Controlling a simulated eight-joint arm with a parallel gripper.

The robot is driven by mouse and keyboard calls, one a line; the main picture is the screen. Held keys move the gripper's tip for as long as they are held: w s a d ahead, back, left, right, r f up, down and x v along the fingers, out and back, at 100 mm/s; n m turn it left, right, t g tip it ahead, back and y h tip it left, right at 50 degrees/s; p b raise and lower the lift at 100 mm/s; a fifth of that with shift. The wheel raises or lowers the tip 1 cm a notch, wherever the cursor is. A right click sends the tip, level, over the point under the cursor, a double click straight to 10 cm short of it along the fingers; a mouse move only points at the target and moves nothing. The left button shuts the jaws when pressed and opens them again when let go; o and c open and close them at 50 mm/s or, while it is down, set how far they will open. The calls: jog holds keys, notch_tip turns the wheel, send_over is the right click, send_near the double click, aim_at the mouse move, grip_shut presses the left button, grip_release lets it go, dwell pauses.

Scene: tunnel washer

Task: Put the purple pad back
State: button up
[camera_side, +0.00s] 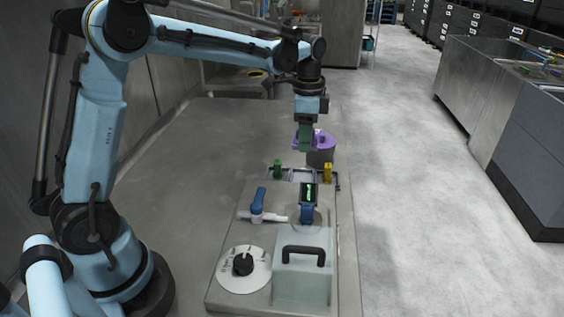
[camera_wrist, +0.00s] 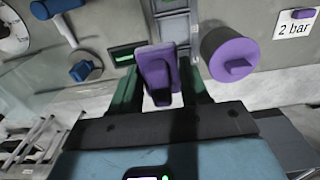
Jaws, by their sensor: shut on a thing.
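My gripper (camera_side: 305,143) is shut on the purple pad (camera_wrist: 155,68). The wrist view shows the pad between the two green fingers (camera_wrist: 160,88), tilted slightly. In the side view the gripper hangs above the far end of the panel, and the fingers partly hide the pad (camera_side: 297,140). A second purple piece (camera_wrist: 235,56), round with a raised block on it, is to the right of the pad in the wrist view. In the side view it tops a dark cylinder (camera_side: 321,157) just behind the gripper. I cannot tell the exact gap between pad and cylinder.
A "2 bar" label (camera_wrist: 296,27) shows in the wrist view.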

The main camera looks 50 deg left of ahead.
jog(key=w+a+f, duration=0.1)
jog(key=a+f, duration=0.1)
jog(key=a, duration=0.2)
jog(key=w+a+f, duration=0.1)
jog(key=a+f, duration=0.2)
jog(key=a, duration=0.2)
jog(key=w+a+f, duration=0.1)
jog(key=a+f, duration=0.2)
jog(key=a, duration=0.1)
jog(key=shift+w+a, duration=0.15)
jog(key=shift+a, duration=0.15)
jog(key=shift+f, duration=2.05)
jog(key=shift+f, duration=0.1)
jog(key=o, duration=1)
